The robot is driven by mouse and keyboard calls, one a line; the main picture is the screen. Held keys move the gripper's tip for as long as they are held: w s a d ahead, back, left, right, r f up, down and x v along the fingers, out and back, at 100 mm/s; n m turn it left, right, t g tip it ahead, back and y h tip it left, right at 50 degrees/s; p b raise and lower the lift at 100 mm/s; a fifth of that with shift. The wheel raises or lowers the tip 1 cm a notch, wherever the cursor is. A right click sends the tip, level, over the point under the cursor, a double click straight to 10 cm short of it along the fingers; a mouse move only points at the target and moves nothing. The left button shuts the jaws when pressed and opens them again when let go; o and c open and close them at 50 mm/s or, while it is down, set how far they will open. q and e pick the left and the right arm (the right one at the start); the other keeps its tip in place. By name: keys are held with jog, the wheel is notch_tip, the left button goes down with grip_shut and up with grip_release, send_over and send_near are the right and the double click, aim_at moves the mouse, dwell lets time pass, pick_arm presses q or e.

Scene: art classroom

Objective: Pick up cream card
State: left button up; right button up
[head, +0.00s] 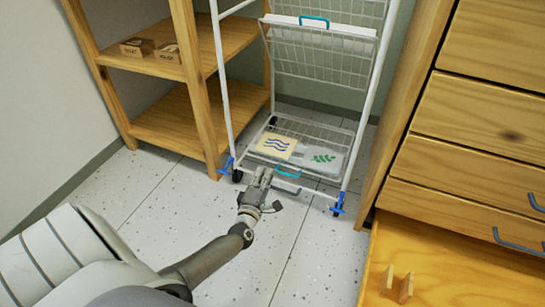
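The cream card (276,145) with blue wavy lines lies on the left part of the low wire shelf of a white wheeled rack (222,85). Next to it on the right lies a pale grey card (320,160) with a green leaf print. My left gripper (263,175) is low over the floor at the front of the rack, just in front of and below the cream card, apart from it. Its fingers point toward the shelf; they are too small to tell whether open or shut. My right gripper is out of view.
A teal handle (289,171) sits at the low shelf's front edge, beside my gripper. Blue-levered casters (338,204) stand at the front corners. Wooden shelves (168,120) with small boxes (137,47) are left. Wooden drawers (474,128), one pulled out (450,265), are right. The front floor is clear.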

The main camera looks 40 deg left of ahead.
aim_at(274, 151)
pick_arm(q)
jog(key=shift+b+x, duration=2.1)
jog(key=shift+x, duration=2.6)
jog(key=shift+c, duration=0.3)
grip_shut()
